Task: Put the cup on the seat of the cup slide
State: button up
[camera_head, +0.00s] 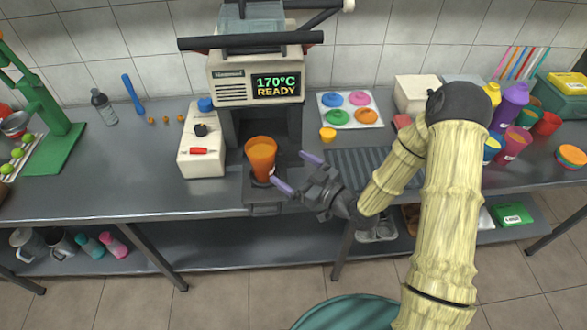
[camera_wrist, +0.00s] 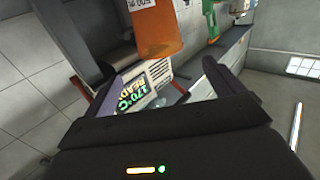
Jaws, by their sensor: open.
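The orange cup (camera_head: 261,158) with a small white label stands at the front of the press, over the dark cup slide (camera_head: 256,194), which has a handle at its front edge. The cup's base appears to rest on the slide; the exact seat under it is hidden. My gripper (camera_head: 297,172) is open and empty, just right of the cup. Its two purple fingertips point toward the cup, apart from each other, with no clear contact. In the wrist view the cup (camera_wrist: 156,32) shows at the top, beyond the fingers, not between them.
The press (camera_head: 258,85) reads 170°C READY above the slide. A white control box (camera_head: 203,140) stands close to the left. A lid tray (camera_head: 350,112) and a grooved dark mat (camera_head: 365,165) lie to the right. Coloured cups (camera_head: 510,105) crowd the far right. The left counter is mostly clear.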

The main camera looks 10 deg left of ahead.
dwell(0.4)
jog(key=d+m+g+h, duration=0.2)
jog(key=d+m+h, duration=0.3)
jog(key=d+h, duration=0.9)
jog(key=s+d+r+m+g, duration=0.2)
jog(key=s+d+r+m, duration=0.1)
jog(key=s, duration=0.4)
jog(key=s+d+r+m+g+h, duration=0.1)
jog(key=s+d+r+m+g, duration=0.1)
jog(key=s+d, duration=0.4)
jog(key=shift+s+d+r+m+g, duration=0.25)
jog(key=shift+s+r+m, duration=0.2)
jog(key=shift+m, duration=0.45)
